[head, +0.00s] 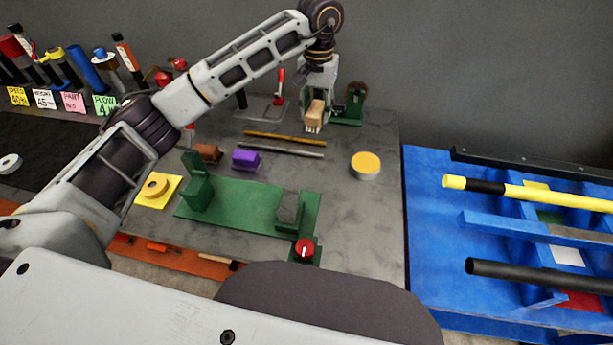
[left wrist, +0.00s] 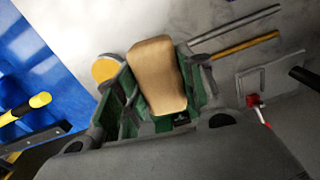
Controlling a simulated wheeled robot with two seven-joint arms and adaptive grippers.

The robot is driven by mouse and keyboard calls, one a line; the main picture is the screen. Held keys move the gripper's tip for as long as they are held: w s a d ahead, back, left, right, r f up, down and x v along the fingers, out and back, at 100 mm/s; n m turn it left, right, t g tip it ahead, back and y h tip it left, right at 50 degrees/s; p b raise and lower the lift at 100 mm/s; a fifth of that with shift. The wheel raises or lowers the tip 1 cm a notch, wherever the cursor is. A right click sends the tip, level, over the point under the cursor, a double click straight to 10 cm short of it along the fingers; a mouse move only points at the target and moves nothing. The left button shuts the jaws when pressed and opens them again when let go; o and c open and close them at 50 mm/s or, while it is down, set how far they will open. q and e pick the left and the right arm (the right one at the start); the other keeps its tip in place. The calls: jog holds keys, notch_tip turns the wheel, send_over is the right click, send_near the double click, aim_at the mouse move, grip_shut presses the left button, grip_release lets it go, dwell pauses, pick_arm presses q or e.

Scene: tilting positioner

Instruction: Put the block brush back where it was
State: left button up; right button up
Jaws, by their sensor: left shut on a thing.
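The block brush (head: 315,113) has a tan wooden body with pale bristles pointing down in the head view. My left gripper (head: 317,100) is shut on it and holds it at the far side of the grey bench (head: 345,215). In the left wrist view the brush's wooden back (left wrist: 158,75) lies between my left gripper's fingers (left wrist: 156,92). Whether the bristles touch the bench cannot be told. My right gripper is not in view.
A green stand (head: 350,108) is just right of the brush. A yellow-topped tin (head: 366,164), rods (head: 284,148), a purple block (head: 246,158) and a green fixture (head: 240,205) with a red knob (head: 304,248) are nearer. A blue rack (head: 440,235) is at right.

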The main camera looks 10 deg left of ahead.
aim_at(312, 114)
pick_arm(q)
jog(key=shift+d+r+b, duration=0.35)
jog(key=shift+d+r, duration=0.25)
jog(key=shift+d, duration=0.15)
jog(key=shift+s+d+r, duration=0.1)
jog(key=shift+s+d, duration=0.05)
jog(key=shift+s, duration=0.1)
jog(key=shift+s+f, duration=0.2)
jog(key=shift+s, duration=0.2)
jog(key=shift+s+a+f, duration=0.2)
jog(key=shift+s+a, duration=0.1)
jog(key=shift+a, duration=0.2)
jog(key=shift+s+a+f+n, duration=0.25)
jog(key=shift+s+a+n, duration=0.3)
jog(key=shift+a, duration=0.2)
notch_tip(312, 114, down, 7)
jog(key=s+a+b, duration=0.1)
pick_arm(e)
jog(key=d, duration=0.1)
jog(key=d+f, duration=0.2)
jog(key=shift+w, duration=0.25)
pick_arm(q)
jog(key=shift+f, duration=0.1)
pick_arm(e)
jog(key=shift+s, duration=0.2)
